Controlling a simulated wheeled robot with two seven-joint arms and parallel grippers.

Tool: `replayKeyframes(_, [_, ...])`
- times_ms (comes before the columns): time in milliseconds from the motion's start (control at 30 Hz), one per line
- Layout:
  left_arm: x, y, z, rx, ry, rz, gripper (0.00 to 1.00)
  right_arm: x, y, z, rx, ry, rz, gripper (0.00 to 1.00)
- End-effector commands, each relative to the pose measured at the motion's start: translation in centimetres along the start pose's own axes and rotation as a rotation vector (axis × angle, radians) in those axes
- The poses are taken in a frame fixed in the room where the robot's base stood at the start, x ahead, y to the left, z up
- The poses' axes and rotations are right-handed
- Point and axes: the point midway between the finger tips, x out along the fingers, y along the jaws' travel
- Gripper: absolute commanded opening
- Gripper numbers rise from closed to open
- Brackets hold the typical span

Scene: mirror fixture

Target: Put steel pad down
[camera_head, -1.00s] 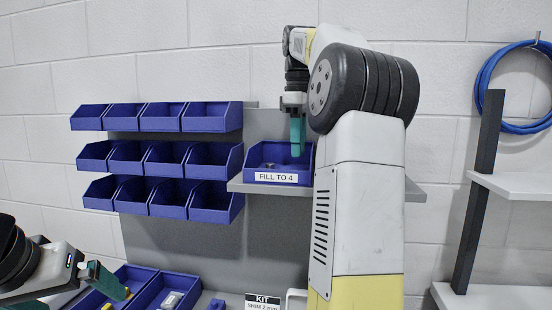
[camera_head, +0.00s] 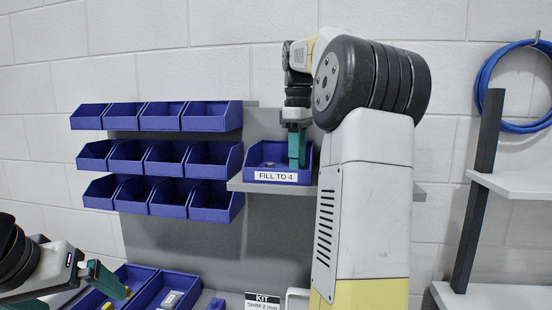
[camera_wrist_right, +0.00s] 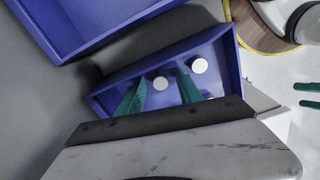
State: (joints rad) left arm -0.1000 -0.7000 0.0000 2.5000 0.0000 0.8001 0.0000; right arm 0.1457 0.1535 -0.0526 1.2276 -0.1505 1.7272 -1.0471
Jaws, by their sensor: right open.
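Two pale round discs, which look like steel pads, lie in the blue bin labelled "FILL TO 4" (camera_head: 283,177). In the right wrist view one pad (camera_wrist_right: 160,83) is between my finger tips and the other pad (camera_wrist_right: 198,65) is just beyond the far finger. My right gripper (camera_head: 297,150) reaches down into this bin, and its green fingers (camera_wrist_right: 160,88) are apart and do not appear to grip anything. My left gripper (camera_head: 112,282) is at the lower left over blue trays; its finger gap is not clear.
The bin stands on a grey shelf (camera_head: 239,186). Rows of blue bins (camera_head: 165,156) hang to its left. Lower blue trays (camera_head: 180,283) and a "KIT" sign (camera_head: 262,301) are below. A white shelf (camera_head: 515,185) on a dark post and a blue hose (camera_head: 487,75) are at the right.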

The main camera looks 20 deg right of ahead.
Motion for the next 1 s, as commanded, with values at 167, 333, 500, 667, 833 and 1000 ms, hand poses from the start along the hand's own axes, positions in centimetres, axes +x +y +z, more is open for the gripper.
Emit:
replayKeyframes(167, [0.0, 0.0, 0.0, 0.0, 0.0, 0.0, 1.0, -0.6, 0.0, 0.0, 0.0, 0.0, 0.0, 0.42])
replayKeyframes(333, [0.0, 0.0, 0.0, 0.0, 0.0, 0.0, 1.0, -3.0, 0.1, -0.1, 0.0, 0.002, 0.003, 0.42])
replayKeyframes(500, [0.0, 0.0, 0.0, 0.0, 0.0, 0.0, 1.0, -5.6, 0.1, -0.1, 0.001, 0.001, 0.003, 0.42])
replayKeyframes(667, [0.0, 0.0, 0.0, 0.0, 0.0, 0.0, 1.0, -7.1, 0.1, -0.1, 0.0, 0.001, 0.002, 0.42])
replayKeyframes(833, [0.0, 0.0, 0.0, 0.0, 0.0, 0.0, 1.0, -7.7, 0.0, 0.0, 0.0, 0.0, 0.0, 0.42])
replayKeyframes(1000, [0.0, 0.0, 0.0, 0.0, 0.0, 0.0, 1.0, -7.8, 0.0, 0.0, 0.0, 0.0, -0.001, 0.42])
